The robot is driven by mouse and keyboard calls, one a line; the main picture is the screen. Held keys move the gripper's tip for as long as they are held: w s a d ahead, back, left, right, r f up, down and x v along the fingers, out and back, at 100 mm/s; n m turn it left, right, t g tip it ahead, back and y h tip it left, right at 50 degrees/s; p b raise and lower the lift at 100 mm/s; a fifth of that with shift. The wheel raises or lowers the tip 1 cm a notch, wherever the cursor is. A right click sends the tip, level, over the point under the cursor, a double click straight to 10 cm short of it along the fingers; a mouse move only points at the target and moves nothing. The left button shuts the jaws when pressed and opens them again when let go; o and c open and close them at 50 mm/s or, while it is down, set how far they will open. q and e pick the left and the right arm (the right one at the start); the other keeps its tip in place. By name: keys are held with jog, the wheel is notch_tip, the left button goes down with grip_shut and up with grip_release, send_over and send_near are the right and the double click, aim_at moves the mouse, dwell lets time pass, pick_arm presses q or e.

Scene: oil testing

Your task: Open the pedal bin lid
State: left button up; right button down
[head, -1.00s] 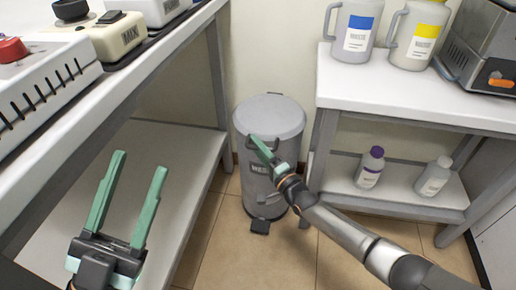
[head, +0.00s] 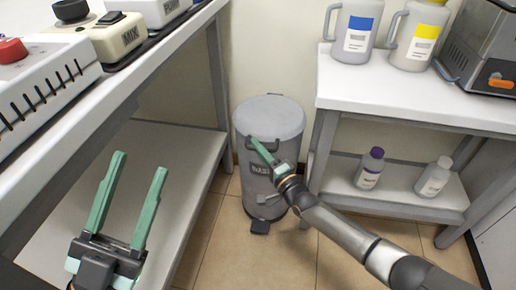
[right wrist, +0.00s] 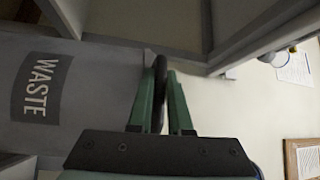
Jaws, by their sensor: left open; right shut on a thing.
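The grey pedal bin (head: 262,202) stands on the floor between two benches. Its lid (head: 272,112) looks down on the body. A "WASTE" label (right wrist: 40,86) shows on its side in the right wrist view. My right gripper (head: 258,146) is at the front of the bin just below the lid rim. In the right wrist view its green fingers (right wrist: 161,80) are shut on a dark handle (right wrist: 159,92). The bin's pedal (head: 260,227) sticks out low at the front. My left gripper (head: 130,195) is open and empty, away from the bin at lower left.
A left bench (head: 150,75) carries lab devices and has a lower shelf. A white right bench (head: 400,98) holds two waste jugs and a metal device; two bottles stand on its lower shelf (head: 400,197). Tiled floor (head: 225,250) is free in front of the bin.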

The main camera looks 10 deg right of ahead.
dwell(0.7)
pick_arm(q)
notch_tip(320, 180, up, 8)
jog(key=a+p, duration=0.1)
jog(key=p, duration=0.6)
jog(key=shift+s+n+t, duration=0.15)
jog(key=shift+n+t, duration=0.25)
pick_arm(e)
jog(key=w+d+r, duration=0.1)
jog(key=w+r, duration=0.1)
jog(key=r, duration=0.6)
jog(key=w+r+m, duration=0.1)
jog(key=w+r, duration=0.2)
jog(key=r, duration=0.5)
jog(key=shift+w+d+r+g, duration=0.15)
jog(key=shift+w+d+g, duration=0.2)
jog(key=shift+d+g, duration=0.05)
jog(key=c, duration=0.8)
grip_release()
jog(key=shift+c, duration=0.2)
jog(key=shift+s, duration=0.1)
